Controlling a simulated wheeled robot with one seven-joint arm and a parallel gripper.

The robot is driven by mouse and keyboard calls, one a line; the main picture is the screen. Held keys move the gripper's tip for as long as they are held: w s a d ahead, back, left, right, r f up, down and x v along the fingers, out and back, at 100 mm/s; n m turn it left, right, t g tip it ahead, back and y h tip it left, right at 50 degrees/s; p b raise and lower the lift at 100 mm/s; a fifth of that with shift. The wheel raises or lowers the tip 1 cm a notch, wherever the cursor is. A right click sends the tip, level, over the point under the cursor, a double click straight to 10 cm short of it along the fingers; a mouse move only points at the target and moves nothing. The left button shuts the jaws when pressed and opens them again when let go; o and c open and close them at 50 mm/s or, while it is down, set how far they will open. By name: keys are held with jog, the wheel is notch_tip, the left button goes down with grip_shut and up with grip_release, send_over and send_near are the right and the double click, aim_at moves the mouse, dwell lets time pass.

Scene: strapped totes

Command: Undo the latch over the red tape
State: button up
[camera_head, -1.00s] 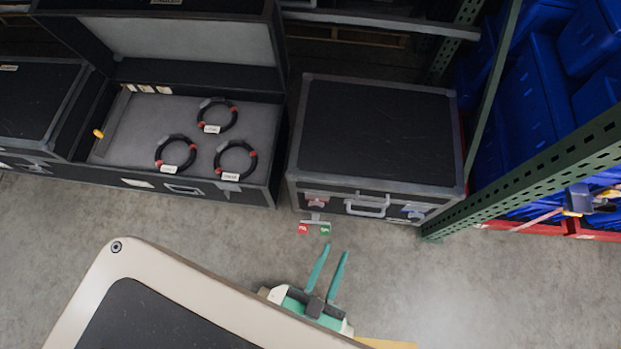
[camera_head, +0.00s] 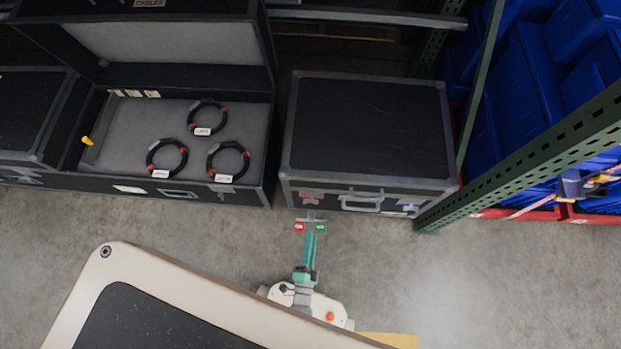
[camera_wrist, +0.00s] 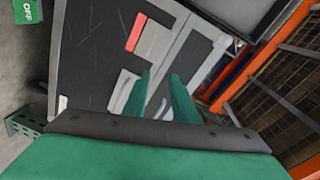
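The closed black case (camera_head: 368,125) with metal edges stands right of centre. On its front, a latch with red tape (camera_head: 311,201) is at the left and a latch with blue tape (camera_head: 403,208) at the right. My gripper (camera_head: 309,238) is in front of the left end, below the red-taped latch. In the wrist view, a red strip (camera_wrist: 136,32) lies beside pale metal plates. My two green fingers (camera_wrist: 163,95) are apart with nothing visibly held. Whether they touch the case is unclear, and the latch's exact position is hard to tell.
A carry handle (camera_head: 362,201) sits between the latches. An open case (camera_head: 238,196) with several black cable rings stands left. A green rack post (camera_head: 520,165) and blue bins stand right.

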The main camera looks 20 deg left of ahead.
aim_at(311, 201)
jog(key=w+a+f+m, duration=0.1)
jog(key=w+a+f, duration=0.1)
jog(key=w, duration=0.4)
jog(key=w+a+f+m+y, duration=0.1)
jog(key=w+a+f+m, duration=0.1)
jog(key=w, duration=0.5)
jog(key=shift+a+f, duration=0.25)
jog(key=shift+a, duration=0.3)
jog(key=shift+d, duration=0.1)
grip_shut()
